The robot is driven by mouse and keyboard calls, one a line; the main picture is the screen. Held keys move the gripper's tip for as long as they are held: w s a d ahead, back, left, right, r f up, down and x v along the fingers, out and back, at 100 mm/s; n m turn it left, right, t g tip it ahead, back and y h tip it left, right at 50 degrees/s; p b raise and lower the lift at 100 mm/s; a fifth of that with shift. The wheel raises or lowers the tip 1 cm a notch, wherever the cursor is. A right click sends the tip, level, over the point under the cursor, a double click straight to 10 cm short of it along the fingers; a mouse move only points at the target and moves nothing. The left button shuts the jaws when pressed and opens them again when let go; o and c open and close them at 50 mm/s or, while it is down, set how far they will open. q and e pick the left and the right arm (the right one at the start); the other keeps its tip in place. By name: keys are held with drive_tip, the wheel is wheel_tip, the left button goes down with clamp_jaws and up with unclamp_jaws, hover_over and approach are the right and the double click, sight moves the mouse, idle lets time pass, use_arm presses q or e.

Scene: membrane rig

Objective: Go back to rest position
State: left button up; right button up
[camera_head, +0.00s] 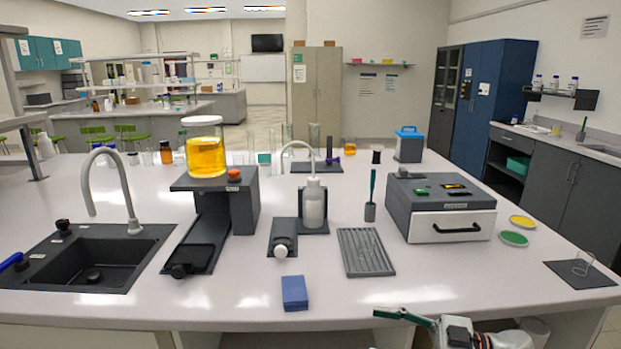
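My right gripper (392,314) shows at the bottom of the head view, right of centre, just in front of the bench's front edge. Its dark and green finger part points left. I see no object in it, and the gap between its fingers cannot be made out. Part of my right arm is cut off by the lower picture edge. My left gripper is out of view.
The white bench (340,295) holds a black sink (95,262), a stand with a jar of yellow liquid (206,155), a blue block (294,293), a grey ribbed tray (366,252) and a grey-white box device (440,208). The front right bench top is mostly clear.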

drive_tip(key=s+a+f+m+t+h, duration=0.1)
drive_tip(key=s+f+m+t+h, duration=0.1)
drive_tip(key=f+m+t+h, duration=0.3)
drive_tip(key=s+f+m+t+h, duration=0.3)
drive_tip(key=f+m+t, duration=0.25)
drive_tip(key=f, duration=0.25)
drive_tip(key=s+d+f+m+g+h, duration=0.1)
drive_tip(key=s+d+f+g+h, duration=0.1)
drive_tip(key=s+f, duration=0.5)
drive_tip(key=s+d+f+m+g+h, duration=0.2)
drive_tip(key=s+d+f+h, duration=0.2)
drive_tip(key=s+f, duration=0.4)
drive_tip(key=shift+h, duration=0.5)
drive_tip(key=shift+s+d+f+m, duration=0.1)
drive_tip(key=shift+m, duration=0.15)
